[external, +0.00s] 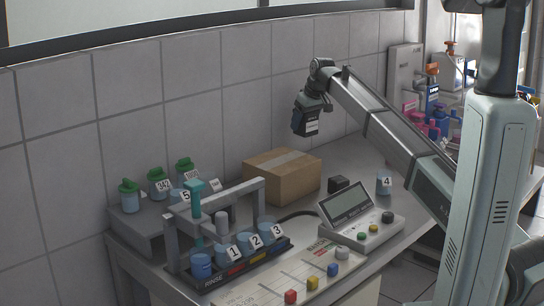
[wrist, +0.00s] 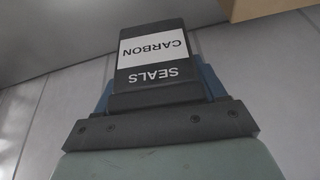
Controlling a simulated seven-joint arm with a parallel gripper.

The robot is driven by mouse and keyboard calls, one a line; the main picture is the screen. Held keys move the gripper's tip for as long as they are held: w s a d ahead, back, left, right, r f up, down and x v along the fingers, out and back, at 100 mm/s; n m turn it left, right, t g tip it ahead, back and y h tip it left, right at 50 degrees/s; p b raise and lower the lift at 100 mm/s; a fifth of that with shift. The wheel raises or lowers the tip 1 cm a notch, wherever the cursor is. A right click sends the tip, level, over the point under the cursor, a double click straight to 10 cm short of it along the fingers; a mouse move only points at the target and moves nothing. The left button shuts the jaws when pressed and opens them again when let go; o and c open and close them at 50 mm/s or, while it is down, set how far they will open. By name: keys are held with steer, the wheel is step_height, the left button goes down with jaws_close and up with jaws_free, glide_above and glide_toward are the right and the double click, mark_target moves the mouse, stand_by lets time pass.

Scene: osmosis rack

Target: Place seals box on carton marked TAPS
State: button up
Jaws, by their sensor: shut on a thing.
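The seals box (wrist: 155,62) is black with a white label reading CARBON and the word SEALS; it looks upside down in the wrist view. My gripper (wrist: 157,88) is shut on it, with blue fingers showing at both sides. In the external view my gripper (external: 308,105) points down and holds the dark box (external: 304,124) in the air, above and slightly right of the brown cardboard carton (external: 283,178). The carton sits closed on the bench near the wall, tape along its top. No TAPS marking is readable. A carton corner (wrist: 262,8) shows at the wrist view's top right.
A grey rack (external: 215,206) with numbered blue cups stands left of the carton. A console with a screen (external: 345,203) and a small black block (external: 339,184) are to its right. Green-topped bottles (external: 129,196) stand at the left back.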

steer(key=s+a+r+n, duration=0.2)
steer(key=s+a+r, duration=0.5)
steer(key=s+a, duration=0.25)
step_height(320, 180, up, 2)
glide_above(276, 157)
steer(key=w+a, duration=0.1)
steer(key=shift+m, duration=0.4)
steer(key=shift+s+d+f, duration=0.4)
steer(key=shift+s+f, duration=0.05)
steer(key=shift+f, duration=1.35)
steer(key=shift+s+d+f, duration=0.35)
steer(key=shift+s+f, duration=0.1)
steer(key=shift+f, duration=1.3)
steer(key=shift+s+d+f, duration=0.4)
steer(key=shift+s+f, duration=0.05)
steer(key=shift+f, duration=1.35)
steer(key=shift+f, duration=0.1)
steer(key=o, duration=1.1)
steer(key=shift+o, duration=0.2)
steer(key=v, duration=1.2)
steer(key=shift+d, duration=0.2)
